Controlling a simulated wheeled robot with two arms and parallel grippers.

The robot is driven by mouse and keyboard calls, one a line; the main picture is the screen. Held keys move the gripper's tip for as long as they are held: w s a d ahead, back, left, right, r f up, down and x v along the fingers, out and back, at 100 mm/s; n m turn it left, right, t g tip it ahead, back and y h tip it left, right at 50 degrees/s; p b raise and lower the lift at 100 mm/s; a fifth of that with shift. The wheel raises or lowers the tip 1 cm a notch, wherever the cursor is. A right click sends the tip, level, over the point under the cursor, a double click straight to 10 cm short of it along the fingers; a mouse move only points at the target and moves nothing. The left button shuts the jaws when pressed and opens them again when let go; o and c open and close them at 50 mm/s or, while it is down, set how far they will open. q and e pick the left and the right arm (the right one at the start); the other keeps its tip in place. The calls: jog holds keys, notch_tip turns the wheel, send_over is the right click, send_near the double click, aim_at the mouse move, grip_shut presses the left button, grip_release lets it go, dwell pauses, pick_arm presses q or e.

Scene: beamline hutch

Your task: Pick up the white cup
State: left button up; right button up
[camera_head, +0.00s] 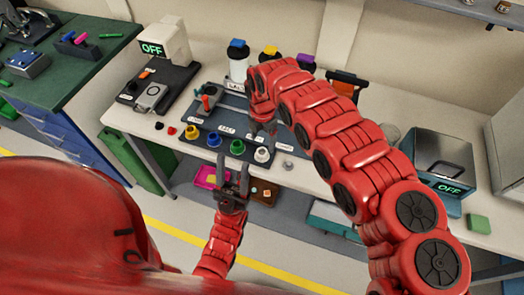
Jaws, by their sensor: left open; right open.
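The white cup (262,154) is small and stands at the front right of a dark tray (205,137) on the white table, at the end of a row of coloured cups. My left gripper (233,168) is open and empty in front of the table edge, below and left of the white cup, its fingers pointing toward the table. My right gripper (262,129) is open above the tray, just behind the white cup in the picture. It is partly hidden by its own red arm. I cannot tell whether either gripper touches the cup.
Yellow (191,132), blue (214,139) and green (238,146) cups stand left of the white one. Bottles with blue (238,60) and other lids stand behind. A grey box marked OFF (440,168) stands right. A pink bin (207,177) is below the table.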

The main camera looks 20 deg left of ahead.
aim_at(262, 150)
jog(key=shift+s+f+p, duration=0.15)
jog(key=shift+f+p, duration=0.25)
notch_tip(262, 150, down, 3)
jog(key=shift+s+a+f+p, duration=0.1)
jog(key=shift+a+f+p, duration=0.1)
jog(key=shift+p, duration=0.5)
jog(key=shift+f, duration=0.4)
jog(key=shift+d+f, duration=0.2)
jog(key=shift+f, duration=0.05)
grip_shut()
